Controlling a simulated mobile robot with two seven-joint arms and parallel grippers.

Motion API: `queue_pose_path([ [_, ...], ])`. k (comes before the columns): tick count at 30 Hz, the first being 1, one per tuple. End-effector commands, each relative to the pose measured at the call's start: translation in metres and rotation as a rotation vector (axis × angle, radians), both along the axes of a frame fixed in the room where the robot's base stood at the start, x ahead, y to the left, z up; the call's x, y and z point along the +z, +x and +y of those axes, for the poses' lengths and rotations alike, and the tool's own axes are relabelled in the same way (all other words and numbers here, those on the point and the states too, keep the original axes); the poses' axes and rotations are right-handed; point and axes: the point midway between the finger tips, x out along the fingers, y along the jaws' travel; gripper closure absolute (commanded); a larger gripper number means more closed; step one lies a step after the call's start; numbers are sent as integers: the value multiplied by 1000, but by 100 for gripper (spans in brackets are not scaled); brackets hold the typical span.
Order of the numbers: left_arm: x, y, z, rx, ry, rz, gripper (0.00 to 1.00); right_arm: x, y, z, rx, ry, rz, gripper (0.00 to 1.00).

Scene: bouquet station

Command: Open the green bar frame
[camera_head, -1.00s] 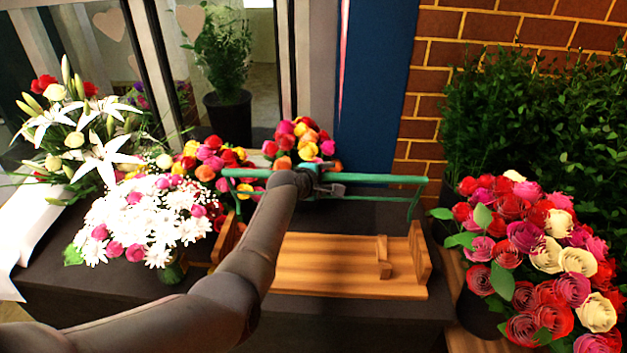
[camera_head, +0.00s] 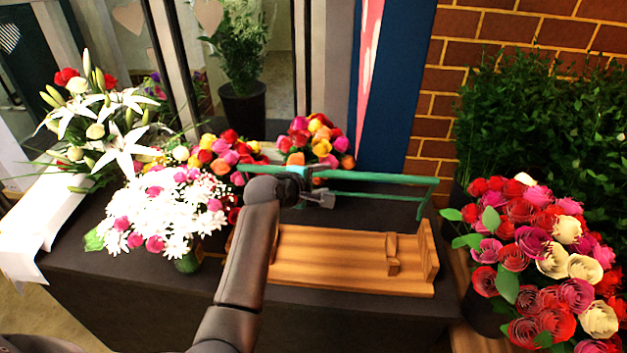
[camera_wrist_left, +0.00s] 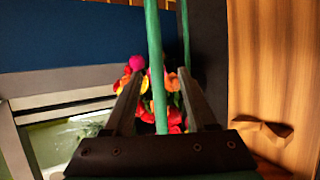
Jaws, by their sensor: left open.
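The green bar frame (camera_head: 385,178) spans above a wooden tray (camera_head: 330,272) on the dark table in the head view. Its right end bends down above the tray's right side. My left gripper (camera_head: 326,187) is at the bar, left of its middle; my wrist hides part of the bar there. In the left wrist view the green bar (camera_wrist_left: 153,45) runs lengthwise between the two fingers of my left gripper (camera_wrist_left: 160,85). The fingers are open, with gaps visible on both sides of the bar. My right gripper is not in view.
White daisies (camera_head: 165,215) and lilies (camera_head: 120,150) stand left of the tray. Colourful bouquets (camera_head: 318,143) stand behind the bar. A large rose bouquet (camera_head: 540,260) is at right, before green shrubs (camera_head: 540,130). The tray has a small upright wooden block (camera_head: 392,255) near its right end.

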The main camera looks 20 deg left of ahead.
Motion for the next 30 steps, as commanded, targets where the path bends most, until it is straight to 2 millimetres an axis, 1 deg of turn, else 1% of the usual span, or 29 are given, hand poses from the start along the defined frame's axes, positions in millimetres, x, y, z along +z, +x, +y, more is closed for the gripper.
queue_pose_path([
  [3, 7, -14, 2, -1, 1, 1, 43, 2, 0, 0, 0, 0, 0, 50],
  [9, 14, -29, 5, 0, 0, 1, 43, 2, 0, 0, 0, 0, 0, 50],
  [14, 17, -35, 5, 0, -1, 2, 43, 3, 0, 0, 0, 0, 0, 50],
  [22, 17, -35, 5, -1, -1, 2, 43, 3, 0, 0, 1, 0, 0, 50],
  [23, 17, -35, 5, -1, 0, 2, 44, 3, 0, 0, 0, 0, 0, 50],
  [26, 15, -35, 7, -1, 23, -1, 55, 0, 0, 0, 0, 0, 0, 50],
  [29, 4, -34, 19, -2, 140, -14, 67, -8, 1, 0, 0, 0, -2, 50],
  [30, -2, -34, 26, -3, 221, -21, 71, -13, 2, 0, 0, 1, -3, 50],
])
